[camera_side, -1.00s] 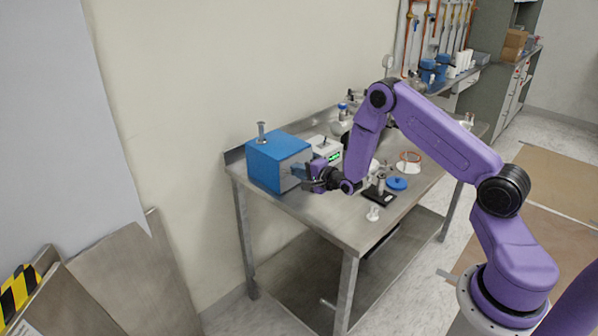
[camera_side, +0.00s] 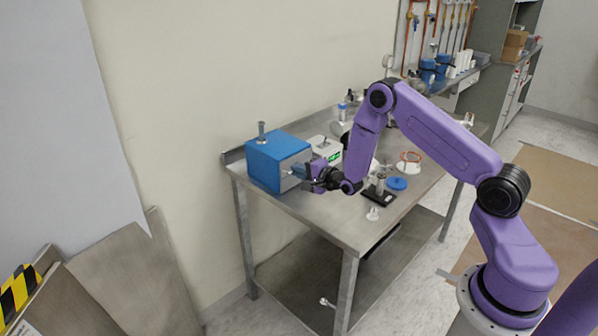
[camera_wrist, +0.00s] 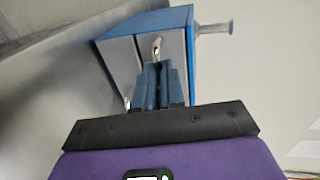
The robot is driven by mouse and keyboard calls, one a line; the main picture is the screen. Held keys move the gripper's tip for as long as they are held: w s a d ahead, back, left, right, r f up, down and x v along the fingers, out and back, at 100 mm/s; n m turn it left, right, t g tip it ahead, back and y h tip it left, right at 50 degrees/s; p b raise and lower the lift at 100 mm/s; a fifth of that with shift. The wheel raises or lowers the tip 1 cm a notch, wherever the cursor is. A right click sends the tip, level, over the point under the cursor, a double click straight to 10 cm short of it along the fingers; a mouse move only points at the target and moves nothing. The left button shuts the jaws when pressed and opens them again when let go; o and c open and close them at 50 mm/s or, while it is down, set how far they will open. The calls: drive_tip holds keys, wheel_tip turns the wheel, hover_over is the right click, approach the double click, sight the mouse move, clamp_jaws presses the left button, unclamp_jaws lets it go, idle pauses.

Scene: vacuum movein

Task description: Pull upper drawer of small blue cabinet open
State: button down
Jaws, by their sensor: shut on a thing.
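The small blue cabinet (camera_side: 272,160) stands at the left end of the metal table, with a grey front facing my gripper. The wrist view shows the cabinet (camera_wrist: 178,18) turned sideways, with two grey drawer fronts. The upper drawer front (camera_wrist: 174,46) lies on the right, beside the blue top. The lower drawer front (camera_wrist: 118,58) lies on the left. My gripper (camera_side: 304,171) is at the cabinet front. Its blue fingers (camera_wrist: 163,75) are shut on the upper drawer's handle (camera_wrist: 157,43), which is partly hidden between them. No clear drawer gap shows.
A metal piece (camera_side: 262,128) stands on the cabinet. A white device with a green display (camera_side: 328,152) is close behind my gripper. A black stand (camera_side: 379,194), a blue disc (camera_side: 397,184) and a small white piece (camera_side: 372,214) lie to the right. The table's front edge is clear.

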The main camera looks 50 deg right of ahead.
drive_tip(key=s, duration=1)
drive_tip(key=shift+s+f, duration=0.1)
drive_tip(key=shift+s, duration=0.3)
drive_tip(key=c, duration=1.2)
unclamp_jaws()
drive_tip(key=shift+s, duration=0.1)
drive_tip(key=v, duration=0.7)
drive_tip(key=shift+s, duration=0.2)
